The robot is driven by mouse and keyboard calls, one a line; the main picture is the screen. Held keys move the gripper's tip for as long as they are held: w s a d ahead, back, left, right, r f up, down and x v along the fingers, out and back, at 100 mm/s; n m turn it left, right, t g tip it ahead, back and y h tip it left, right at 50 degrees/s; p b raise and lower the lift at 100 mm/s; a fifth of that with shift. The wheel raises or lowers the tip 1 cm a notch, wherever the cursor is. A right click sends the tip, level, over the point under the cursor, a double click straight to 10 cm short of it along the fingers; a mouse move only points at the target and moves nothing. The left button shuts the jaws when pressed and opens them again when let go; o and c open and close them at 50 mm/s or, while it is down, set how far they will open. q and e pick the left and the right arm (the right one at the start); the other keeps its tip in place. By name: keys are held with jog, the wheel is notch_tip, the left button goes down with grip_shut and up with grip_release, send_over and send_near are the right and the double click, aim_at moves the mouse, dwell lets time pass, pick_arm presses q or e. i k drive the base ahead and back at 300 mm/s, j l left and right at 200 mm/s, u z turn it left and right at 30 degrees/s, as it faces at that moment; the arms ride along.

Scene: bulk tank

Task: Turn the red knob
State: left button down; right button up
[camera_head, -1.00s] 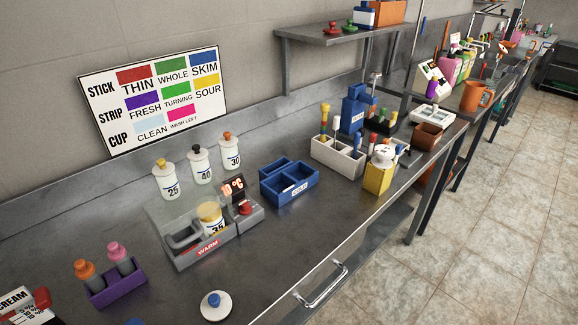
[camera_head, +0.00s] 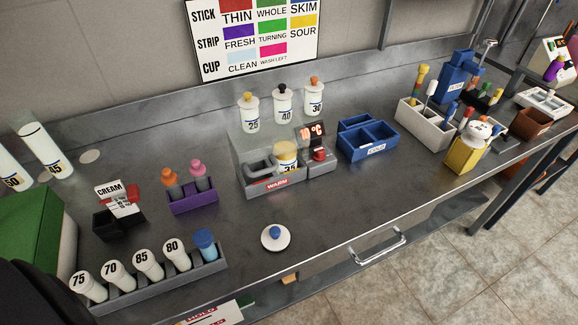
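The red knob (camera_head: 319,154) sits on the front of the grey warmer unit (camera_head: 276,185) marked WARM, at its right end. It is just below the small lit red display (camera_head: 312,131), whose digits are only partly legible. A bottle marked 35 (camera_head: 286,158) stands in the warmer's bay, left of the knob. Nothing covers the knob. Neither of my grippers shows in the head view. A dark shape at the lower left corner may be part of my arm, but no fingers are seen there.
Bottles marked 25, 40 and 30 (camera_head: 283,104) stand behind the warmer. A blue divided box (camera_head: 369,150) is right of it, a purple holder (camera_head: 193,203) left. A white lid with a blue knob (camera_head: 275,238) lies in front. A rack of numbered bottles (camera_head: 150,288) is at lower left.

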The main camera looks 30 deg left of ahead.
aim_at(319, 157)
jog(key=i+l+u, duration=0.1)
jog(key=l+u, duration=0.15)
jog(key=u, duration=0.15)
jog(key=l+u, duration=0.3)
jog(key=u, duration=0.15)
jog(key=l+u, duration=0.55)
jog(key=u, duration=0.25)
